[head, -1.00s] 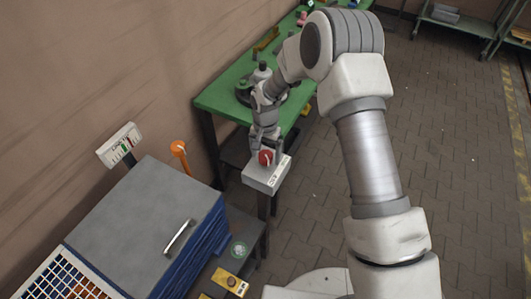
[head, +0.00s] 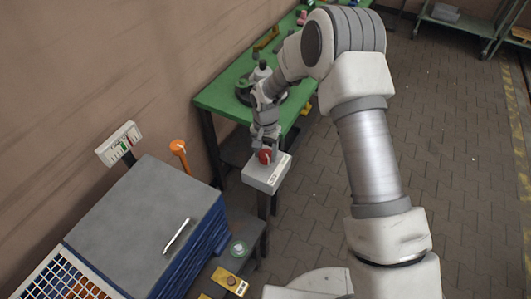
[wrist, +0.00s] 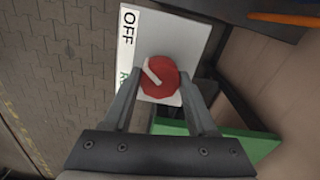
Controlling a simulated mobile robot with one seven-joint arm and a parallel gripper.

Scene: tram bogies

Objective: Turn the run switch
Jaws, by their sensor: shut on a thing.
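The run switch is a red round knob (head: 265,156) with a white pointer line, on a pale grey box (head: 267,174) on a post. In the wrist view the knob (wrist: 159,77) sits between my two fingertips, and its white line slants to the upper left, towards the OFF side. A white label (wrist: 129,40) beside it reads "OFF" in black; green lettering below it is partly hidden by a finger. My gripper (head: 265,149) reaches down from above and is shut on the knob; it also shows in the wrist view (wrist: 160,88).
A green workbench (head: 222,97) with several parts stands behind the switch, along the wall. A grey-topped blue cabinet (head: 130,210) with a handle is at the front left, near an orange-headed lever (head: 178,147) and a gauge sign (head: 119,143). Paved floor to the right is open.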

